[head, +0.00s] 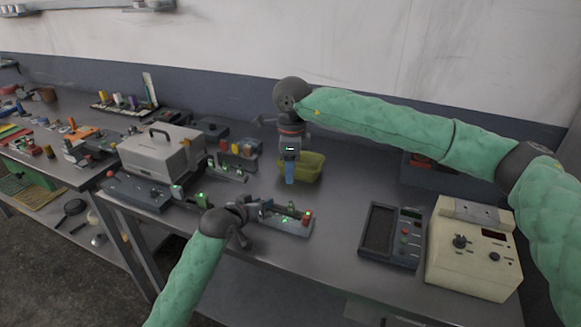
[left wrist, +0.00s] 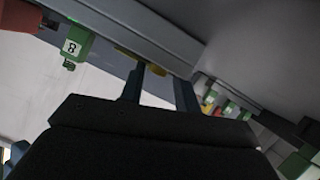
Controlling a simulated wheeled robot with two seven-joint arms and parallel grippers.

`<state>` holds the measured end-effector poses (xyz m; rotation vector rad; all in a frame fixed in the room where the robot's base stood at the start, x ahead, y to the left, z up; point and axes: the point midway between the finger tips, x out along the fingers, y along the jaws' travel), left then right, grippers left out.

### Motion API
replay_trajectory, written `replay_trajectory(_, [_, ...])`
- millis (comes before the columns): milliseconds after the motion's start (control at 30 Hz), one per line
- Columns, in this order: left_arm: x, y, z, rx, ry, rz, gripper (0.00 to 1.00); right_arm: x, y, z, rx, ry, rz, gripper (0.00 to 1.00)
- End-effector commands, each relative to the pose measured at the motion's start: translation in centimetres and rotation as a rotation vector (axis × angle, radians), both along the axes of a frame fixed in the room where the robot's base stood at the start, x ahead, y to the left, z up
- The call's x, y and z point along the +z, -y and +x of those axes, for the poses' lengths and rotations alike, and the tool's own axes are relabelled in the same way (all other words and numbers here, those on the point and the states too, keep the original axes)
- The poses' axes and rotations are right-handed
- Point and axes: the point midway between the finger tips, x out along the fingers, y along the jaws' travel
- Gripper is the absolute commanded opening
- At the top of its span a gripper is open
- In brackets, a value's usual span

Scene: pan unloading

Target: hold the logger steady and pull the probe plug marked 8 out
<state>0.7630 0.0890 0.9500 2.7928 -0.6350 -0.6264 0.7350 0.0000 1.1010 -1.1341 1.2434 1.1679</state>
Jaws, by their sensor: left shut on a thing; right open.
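The logger (head: 290,226) is a low grey unit near the front edge of the bench, with green lights and a red part at its right end. My left gripper (head: 246,217) is at its left side; in the left wrist view its two fingers (left wrist: 160,88) are shut on the logger's grey body (left wrist: 150,32). The green plug marked 8 (left wrist: 76,44) sits at the logger's edge, upper left in that view, beside a red part. My right gripper (head: 290,178) points down, open and empty, behind the logger and apart from it.
A yellow-green bin (head: 310,168) stands just behind my right gripper. A grey case (head: 160,152) and small devices stand to the left. A keypad unit (head: 405,238) and a cream instrument (head: 470,262) stand to the right. Bench between logger and keypad unit is clear.

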Motion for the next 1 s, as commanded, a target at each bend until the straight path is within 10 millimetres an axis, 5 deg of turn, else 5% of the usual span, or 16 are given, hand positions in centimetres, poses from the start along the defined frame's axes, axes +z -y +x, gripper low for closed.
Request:
replay_trajectory(33, [-1.6,0.3,-0.4,-0.005,-0.025,0.007,0.0,-0.1,-0.1,0.0,0.025,0.007,-0.007,0.42])
replay_trajectory(267, [-1.6,0.3,-0.4,-0.005,-0.025,0.007,0.0,-1.1,-0.1,0.0,0.066,0.015,-0.018,0.42])
replay_trajectory(1000, [-1.6,0.3,-0.4,-0.006,-0.024,0.007,0.0,-11.3,0.0,0.0,0.061,0.015,-0.017,0.42])
